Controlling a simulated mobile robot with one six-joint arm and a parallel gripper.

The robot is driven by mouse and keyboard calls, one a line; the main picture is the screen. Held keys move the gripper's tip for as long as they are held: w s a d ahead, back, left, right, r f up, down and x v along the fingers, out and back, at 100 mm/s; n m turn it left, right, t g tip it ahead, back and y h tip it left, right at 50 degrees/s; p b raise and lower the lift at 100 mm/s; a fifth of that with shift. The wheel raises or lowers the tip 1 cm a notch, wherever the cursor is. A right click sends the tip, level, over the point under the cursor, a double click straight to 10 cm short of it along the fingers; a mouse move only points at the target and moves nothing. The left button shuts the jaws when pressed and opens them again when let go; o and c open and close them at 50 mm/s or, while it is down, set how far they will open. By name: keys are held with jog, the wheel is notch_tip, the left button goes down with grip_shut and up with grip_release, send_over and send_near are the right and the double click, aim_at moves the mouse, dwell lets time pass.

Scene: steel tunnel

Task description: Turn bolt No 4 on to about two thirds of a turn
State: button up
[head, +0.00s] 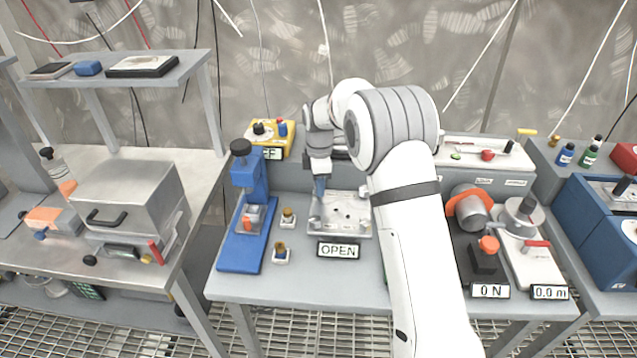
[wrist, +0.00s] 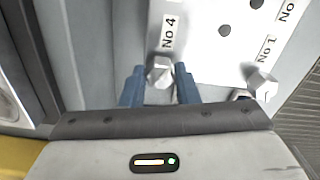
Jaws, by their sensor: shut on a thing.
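Bolt No 4 (wrist: 160,74) is a silvery hex head beside its "No 4" label in the wrist view. My gripper (wrist: 160,84) has its two blue fingers shut on the bolt head, one on each side. In the head view my gripper (head: 319,188) reaches down to the left edge of the metal plate (head: 345,224), and the bolt itself is too small to tell there. A second bolt (wrist: 263,86) by the "No 1" label stands to the right, apart from my fingers. How far bolt No 4 is turned cannot be told.
An "OPEN" sign (head: 338,250) stands in front of the plate. A blue press (head: 249,205) and two small brass-topped pieces stand to the left. A yellow box (head: 268,138) is behind. My arm covers the table right of the plate. The table's front strip is clear.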

jog(key=m, duration=0.5)
jog(key=shift+m, duration=0.3)
jog(key=m, duration=1.1)
jog(key=shift+r+m, duration=0.1)
jog(key=shift+m, duration=0.3)
jog(key=m, duration=0.5)
jog(key=shift+w, duration=0.1)
jog(key=shift+m, duration=0.4)
jog(key=o, duration=1)
